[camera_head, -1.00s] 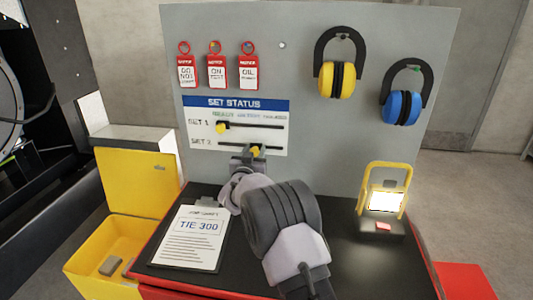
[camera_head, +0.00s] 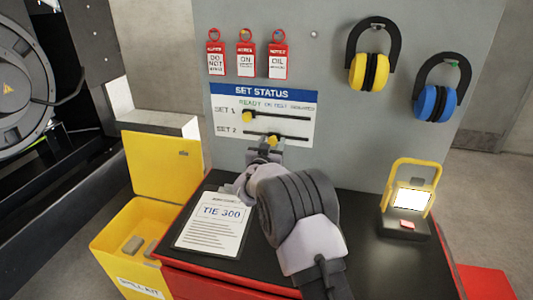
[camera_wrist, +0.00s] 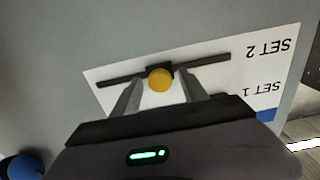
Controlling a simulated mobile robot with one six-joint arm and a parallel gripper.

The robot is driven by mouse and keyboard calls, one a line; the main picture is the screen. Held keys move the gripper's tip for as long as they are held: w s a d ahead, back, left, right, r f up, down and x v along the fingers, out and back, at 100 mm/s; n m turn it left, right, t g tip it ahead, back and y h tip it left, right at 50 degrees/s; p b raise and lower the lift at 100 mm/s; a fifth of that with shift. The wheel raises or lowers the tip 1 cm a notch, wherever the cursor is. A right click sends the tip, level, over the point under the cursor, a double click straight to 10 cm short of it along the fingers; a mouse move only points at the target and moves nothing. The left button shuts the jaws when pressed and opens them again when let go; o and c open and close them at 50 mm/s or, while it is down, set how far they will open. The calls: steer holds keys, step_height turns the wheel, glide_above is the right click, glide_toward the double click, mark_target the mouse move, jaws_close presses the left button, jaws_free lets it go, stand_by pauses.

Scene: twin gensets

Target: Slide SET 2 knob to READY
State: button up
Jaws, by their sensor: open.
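The SET STATUS board (camera_head: 225,148) is fixed to a grey upright panel. Its SET 2 knob (camera_head: 272,140) is yellow and sits near the middle of the lower slot (camera_head: 299,140), roughly below ON TEST and right of the READY label (camera_head: 250,102). My gripper (camera_head: 268,146) is at this knob. In the wrist view, which shows the board upside down, the open fingers (camera_wrist: 160,83) stand either side of the yellow knob (camera_wrist: 160,80). Narrow gaps show beside it; contact is unclear. The SET 1 knob (camera_head: 247,116) is at the left of the upper slot, under READY.
Red-and-white tags (camera_head: 247,61) and yellow and blue ear defenders (camera_head: 370,72) hang on the panel. A clipboard (camera_head: 212,227) and a lit work lamp (camera_head: 409,200) are on the black bench top (camera_head: 365,265). A yellow bin (camera_head: 125,235) stands left.

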steer(key=p+v, duration=0.2)
steer(key=v, duration=1.4)
steer(key=shift+r, duration=0.1)
